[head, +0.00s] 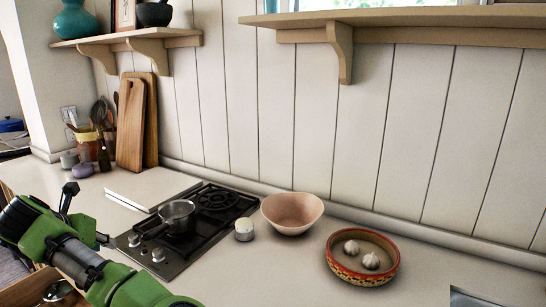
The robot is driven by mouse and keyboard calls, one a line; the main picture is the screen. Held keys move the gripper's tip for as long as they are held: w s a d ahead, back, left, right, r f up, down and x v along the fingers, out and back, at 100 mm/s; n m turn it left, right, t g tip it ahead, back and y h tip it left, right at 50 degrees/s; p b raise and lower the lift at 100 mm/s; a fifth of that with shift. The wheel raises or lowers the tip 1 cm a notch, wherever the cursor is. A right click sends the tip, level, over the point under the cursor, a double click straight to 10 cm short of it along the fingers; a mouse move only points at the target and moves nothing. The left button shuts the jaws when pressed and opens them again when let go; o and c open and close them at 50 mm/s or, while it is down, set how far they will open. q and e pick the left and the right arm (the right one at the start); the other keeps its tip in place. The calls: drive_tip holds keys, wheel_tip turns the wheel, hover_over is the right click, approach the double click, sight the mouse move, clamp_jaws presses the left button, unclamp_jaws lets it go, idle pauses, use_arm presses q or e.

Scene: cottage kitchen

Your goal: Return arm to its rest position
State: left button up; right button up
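My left arm comes in from the lower left, with green and dark links. My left gripper (88,213) shows partly behind these links, at the left front of the hob. Its two dark fingertips stand apart with nothing visible between them. The green link hides the gripper's base. My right gripper is not in view.
A black hob (190,228) with a small pot (177,216) lies nearby. Cutting boards (132,125) lean on the wall. A drawer (28,286) is below.

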use_arm(q)
drive_tip(key=s+a+f+m+g+y, duration=0.2)
drive_tip(key=s+a+f+m+y, duration=0.15)
drive_tip(key=s+f+m, duration=1.15)
drive_tip(key=s+d+f+m+g+h, duration=0.2)
drive_tip(key=s+d+f+m, duration=0.5)
drive_tip(key=s+d+m, duration=0.5)
drive_tip(key=s+d+f+m+g+h, duration=0.1)
drive_tip(key=s+d+f+m+h, duration=0.2)
drive_tip(key=s+d+f+m, duration=0.65)
drive_tip(key=s+d+f+m+g, duration=0.1)
drive_tip(key=s+d+f+m, duration=0.1)
drive_tip(key=f, duration=1.1)
drive_tip(key=s+d+f+m+g, duration=0.1)
drive_tip(key=f+m, duration=0.1)
drive_tip(key=f, duration=1)
drive_tip(key=s+a+f, duration=0.2)
drive_tip(key=s+f, duration=1.2)
drive_tip(key=s, duration=0.2)
drive_tip(key=shift+s+a+g, duration=0.15)
drive_tip(key=shift+a+g, duration=0.15)
drive_tip(key=shift+g, duration=0.1)
